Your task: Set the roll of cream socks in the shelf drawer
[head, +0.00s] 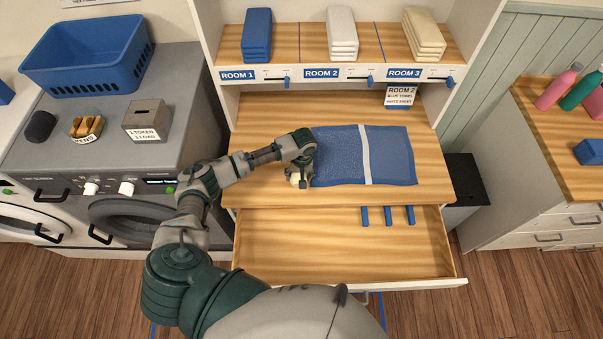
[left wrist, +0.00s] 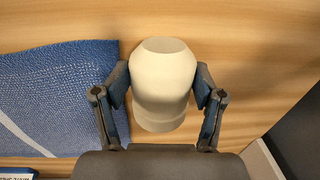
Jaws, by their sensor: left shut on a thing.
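The roll of cream socks (left wrist: 163,85) is a rounded cream bundle between both fingers of my left gripper (left wrist: 162,92) in the left wrist view. The gripper is shut on it from two sides. In the head view my left gripper (head: 301,178) is at the left part of the wooden shelf top, beside the blue towel, and mostly hides the roll (head: 293,178). I cannot tell whether the roll touches the wood. The shelf drawer (head: 300,248) is pulled open below and in front of this top. My right gripper is not in view.
A blue towel (head: 338,155) with a white stripe lies right of the gripper. Several short blue bars (head: 387,216) stand at the drawer's back right; its left and middle are clear. Folded towels (head: 341,33) fill the upper shelf. Washing machines (head: 130,200) stand left.

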